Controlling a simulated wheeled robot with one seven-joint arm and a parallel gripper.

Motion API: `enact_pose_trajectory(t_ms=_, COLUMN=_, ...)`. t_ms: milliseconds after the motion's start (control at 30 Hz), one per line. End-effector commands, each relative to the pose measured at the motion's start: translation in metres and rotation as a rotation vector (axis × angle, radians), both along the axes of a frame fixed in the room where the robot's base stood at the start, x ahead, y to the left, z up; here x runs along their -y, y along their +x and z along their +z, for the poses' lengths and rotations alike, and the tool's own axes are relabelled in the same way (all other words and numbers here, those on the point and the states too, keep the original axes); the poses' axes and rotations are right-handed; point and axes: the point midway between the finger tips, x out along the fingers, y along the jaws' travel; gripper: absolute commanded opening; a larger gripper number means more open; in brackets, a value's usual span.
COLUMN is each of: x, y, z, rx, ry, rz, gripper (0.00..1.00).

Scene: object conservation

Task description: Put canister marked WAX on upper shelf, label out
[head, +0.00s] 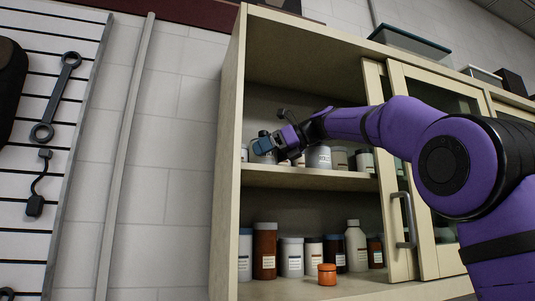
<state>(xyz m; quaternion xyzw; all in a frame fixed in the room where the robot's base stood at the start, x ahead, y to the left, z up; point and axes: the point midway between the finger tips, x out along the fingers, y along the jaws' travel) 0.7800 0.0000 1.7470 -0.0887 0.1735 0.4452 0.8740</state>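My gripper (266,145), with dark blue fingertips, reaches into the open cabinet just above the upper shelf (310,179), near its left end. A pale grey canister (262,157) shows at the fingertips, partly hidden by them. I cannot tell whether the fingers hold it or only stand in front of it. A larger grey canister (319,158) with a label facing out stands to the right of the gripper on the same shelf. The label lettering is too small to read, so I cannot tell which canister is marked WAX.
More jars (364,161) stand right on the upper shelf. The lower shelf holds brown bottles (265,251), white jars (291,257) and a small orange jar (327,274) at the front. A sliding door (398,180) with a handle bounds the opening on the right.

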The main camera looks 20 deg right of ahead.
Motion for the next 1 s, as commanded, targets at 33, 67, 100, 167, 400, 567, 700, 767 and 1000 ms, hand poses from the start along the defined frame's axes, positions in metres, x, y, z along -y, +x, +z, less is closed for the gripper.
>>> enact_pose_trajectory(t_ms=33, x=0.000, y=0.000, z=0.000, rx=0.000, ry=0.000, rz=0.000, gripper=1.00)
enact_pose_trajectory(t_ms=67, x=0.000, y=0.000, z=0.000, rx=0.000, ry=0.000, rz=0.000, gripper=1.00)
enact_pose_trajectory(t_ms=100, x=0.000, y=0.000, z=0.000, rx=0.000, ry=0.000, rz=0.000, gripper=1.00)
enact_pose_trajectory(t_ms=167, x=0.000, y=0.000, z=0.000, rx=0.000, ry=0.000, rz=0.000, gripper=1.00)
enact_pose_trajectory(t_ms=400, x=0.014, y=-0.009, z=0.009, rx=0.001, ry=-0.001, rz=-0.004, gripper=1.00)
enact_pose_trajectory(t_ms=567, x=0.038, y=-0.026, z=0.021, rx=0.002, ry=-0.001, rz=-0.005, gripper=1.00)
enact_pose_trajectory(t_ms=700, x=0.058, y=-0.042, z=0.032, rx=0.001, ry=-0.001, rz=-0.004, gripper=1.00)
enact_pose_trajectory(t_ms=767, x=0.067, y=-0.047, z=0.036, rx=0.000, ry=0.000, rz=-0.004, gripper=1.00)
enact_pose_trajectory(t_ms=1000, x=0.087, y=-0.062, z=0.046, rx=0.000, ry=0.000, rz=-0.002, gripper=1.00)
